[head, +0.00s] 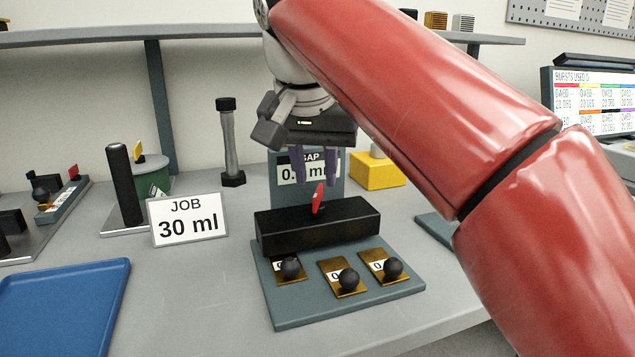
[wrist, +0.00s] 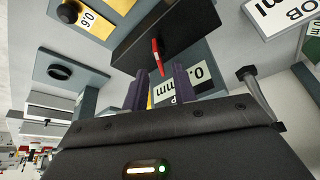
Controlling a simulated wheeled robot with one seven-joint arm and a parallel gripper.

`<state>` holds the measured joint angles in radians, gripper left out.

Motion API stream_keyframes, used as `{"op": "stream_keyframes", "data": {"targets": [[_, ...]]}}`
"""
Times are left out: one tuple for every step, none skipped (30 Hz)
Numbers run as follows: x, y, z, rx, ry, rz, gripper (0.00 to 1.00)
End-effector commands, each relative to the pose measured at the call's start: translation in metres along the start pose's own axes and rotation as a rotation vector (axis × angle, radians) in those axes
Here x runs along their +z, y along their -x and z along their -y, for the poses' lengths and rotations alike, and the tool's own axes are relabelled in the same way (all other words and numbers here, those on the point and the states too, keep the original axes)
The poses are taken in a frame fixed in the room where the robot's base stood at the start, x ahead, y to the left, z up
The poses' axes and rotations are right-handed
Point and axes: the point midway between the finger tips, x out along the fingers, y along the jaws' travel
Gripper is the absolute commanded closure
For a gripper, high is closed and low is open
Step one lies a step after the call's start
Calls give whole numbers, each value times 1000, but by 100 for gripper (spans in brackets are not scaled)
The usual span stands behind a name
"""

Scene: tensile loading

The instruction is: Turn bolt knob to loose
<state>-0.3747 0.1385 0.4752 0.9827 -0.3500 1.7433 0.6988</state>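A thin red knob (head: 318,198) stands upright on top of a black block (head: 345,222) at the back of a grey base plate (head: 300,312); it is the likely bolt knob, though no marking for loose is readable. It also shows in the wrist view (wrist: 157,57), just beyond the fingertips. My gripper (head: 315,180) points down from above, close over the block. Its two purple fingers are apart, with nothing visible between them. The head view does not make clear whether the fingertips are level with the knob's top.
Three black ball knobs on brass plates (head: 348,279) sit at the front of the base plate. A "GAP" display (head: 290,172) stands behind the block. A "JOB 30 ml" sign (head: 187,219), a black cylinder (head: 124,185) and a blue tray (head: 60,305) are left. A yellow block (head: 374,172) is behind right.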

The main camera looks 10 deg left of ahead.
Motion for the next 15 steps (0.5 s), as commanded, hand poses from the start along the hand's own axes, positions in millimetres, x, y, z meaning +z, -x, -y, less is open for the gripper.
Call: {"op": "stream_keyframes", "data": {"targets": [[0,-7,-2,3,-2,1,73],[0,-12,-1,3,-1,2,73],[0,-16,-1,2,-1,1,73],[0,-20,-1,2,-1,2,73],[0,-23,-1,2,-1,2,73],[0,-26,-1,1,-1,1,73],[0,-28,-1,1,-1,1,73],[0,-29,-1,1,-1,0,73],[0,-31,-1,0,-1,0,73],[0,-31,0,0,-1,0,73],[0,-32,0,0,-1,-1,73],[0,-32,0,-1,0,-1,73],[0,-32,0,-1,0,-1,73],[0,-32,0,-1,0,-1,73],[0,-32,0,-1,0,-1,73]]}}
